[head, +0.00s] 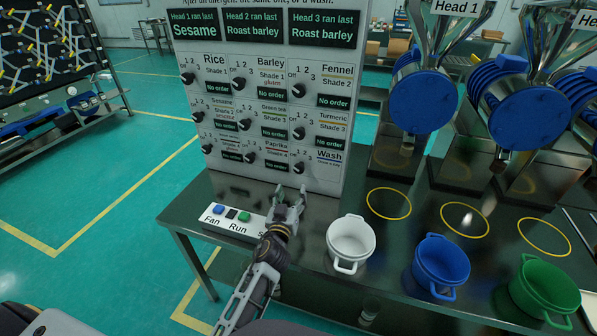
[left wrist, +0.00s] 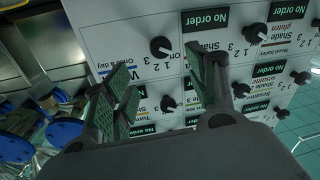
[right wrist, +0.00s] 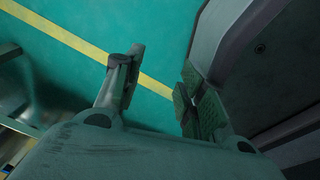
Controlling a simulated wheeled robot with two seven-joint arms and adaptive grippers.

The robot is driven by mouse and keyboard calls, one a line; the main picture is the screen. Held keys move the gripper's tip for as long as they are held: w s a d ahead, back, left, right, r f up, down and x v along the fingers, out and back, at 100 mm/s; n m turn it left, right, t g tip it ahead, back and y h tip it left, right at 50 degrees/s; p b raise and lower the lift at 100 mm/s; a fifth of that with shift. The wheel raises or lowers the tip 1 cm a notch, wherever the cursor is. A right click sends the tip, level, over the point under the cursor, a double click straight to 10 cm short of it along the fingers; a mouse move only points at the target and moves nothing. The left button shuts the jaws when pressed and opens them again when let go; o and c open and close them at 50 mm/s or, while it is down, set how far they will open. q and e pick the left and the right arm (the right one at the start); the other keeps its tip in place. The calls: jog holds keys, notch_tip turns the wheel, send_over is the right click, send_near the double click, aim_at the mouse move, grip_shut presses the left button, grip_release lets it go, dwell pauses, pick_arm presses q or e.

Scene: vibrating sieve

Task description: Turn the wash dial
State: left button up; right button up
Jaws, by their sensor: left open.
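The wash dial (head: 299,167) is a black knob at the lower right of the white panel, left of the "Wash" label. In the left wrist view the panel appears upside down, and the top-left black knob (left wrist: 161,47) looks like this dial. My left gripper (head: 291,196) is open and empty, just in front of the panel's lower edge and below the dial. In the left wrist view its fingers (left wrist: 160,85) are spread, apart from the knob. My right gripper (right wrist: 160,85) is open and empty over the floor, seen only in the right wrist view.
Several other dials with "No order" displays fill the panel (head: 240,60). A button box (head: 227,214) lies left of my left gripper. White (head: 350,240), blue (head: 441,264) and green (head: 543,290) pots stand to the right on the dark table. Sieve heads (head: 424,101) stand behind.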

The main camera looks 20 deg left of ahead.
aim_at(299, 170)
pick_arm(q)
jog(key=w, duration=0.7)
jog(key=shift+w+a+p, duration=0.1)
jog(key=shift+a+p, duration=0.25)
jog(key=shift+p, duration=0.05)
jog(key=shift+w+a, duration=0.1)
jog(key=shift+w, duration=1.25)
jog(key=shift+w+a, duration=0.1)
jog(key=shift+w, duration=1.2)
pick_arm(e)
jog(key=shift+s+d+r, duration=0.2)
jog(key=shift+s+d, duration=0.25)
jog(key=shift+s, duration=0.2)
jog(key=shift+d, duration=0.1)
